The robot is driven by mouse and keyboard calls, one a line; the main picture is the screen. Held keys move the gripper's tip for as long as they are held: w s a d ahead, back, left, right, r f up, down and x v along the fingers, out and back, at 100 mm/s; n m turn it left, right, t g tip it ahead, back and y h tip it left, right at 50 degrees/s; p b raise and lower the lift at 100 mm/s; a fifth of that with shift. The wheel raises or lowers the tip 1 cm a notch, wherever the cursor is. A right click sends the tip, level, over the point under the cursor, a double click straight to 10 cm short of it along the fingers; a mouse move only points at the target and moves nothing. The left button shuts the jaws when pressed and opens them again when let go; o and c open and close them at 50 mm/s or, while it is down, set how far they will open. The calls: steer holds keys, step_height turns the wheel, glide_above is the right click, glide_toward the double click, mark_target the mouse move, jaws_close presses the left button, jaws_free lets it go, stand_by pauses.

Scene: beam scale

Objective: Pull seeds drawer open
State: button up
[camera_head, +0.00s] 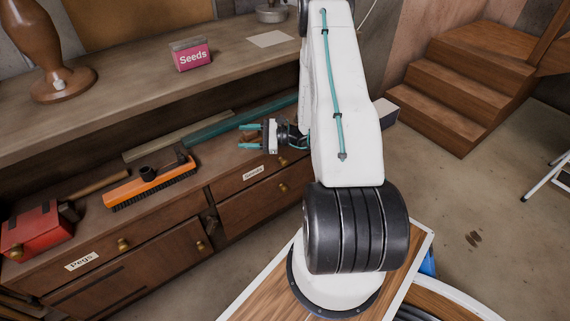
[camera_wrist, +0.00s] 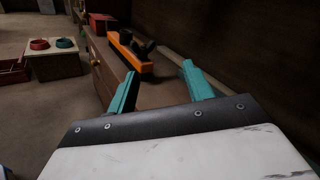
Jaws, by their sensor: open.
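The seeds drawer (camera_head: 232,184) is a brown wooden drawer front with a white "Seeds" label (camera_head: 253,173) and a brass knob (camera_head: 283,162). It looks flush with the cabinet in the head view. My gripper (camera_head: 242,137) is open and empty, above and behind the drawer front, over the cabinet's lower top, with its teal fingers pointing left. In the wrist view the open fingers (camera_wrist: 159,70) point along the cabinet towards an orange brush. I cannot make out the seeds drawer or its knob in that view.
An orange brush (camera_head: 150,185) and a red box (camera_head: 32,230) lie on the lower top. A drawer labelled "Pegs" (camera_head: 82,261) is at left. A pink Seeds packet (camera_head: 191,55) stands on the upper shelf. Floor in front of the cabinet (camera_head: 262,245) is clear.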

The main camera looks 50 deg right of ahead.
steer(key=s+d+f+m+t+h, duration=0.2)
steer(key=d+f+m+h, duration=0.2)
steer(key=f, duration=0.3)
steer(key=s+d+f+m+t+h, duration=0.2)
steer(key=s+d+f+m+h, duration=0.15)
steer(key=f, duration=0.45)
steer(key=m+h, duration=0.5)
steer(key=h, duration=0.3)
glide_toward(286, 164)
steer(key=a+x, duration=0.1)
steer(key=x, duration=0.9)
steer(key=shift+w+d+r, duration=0.15)
steer(key=shift+w+d, duration=0.15)
steer(key=shift+d, duration=0.2)
jaws_close()
steer(key=shift+s+h, duration=0.15)
steer(key=shift+h, duration=0.2)
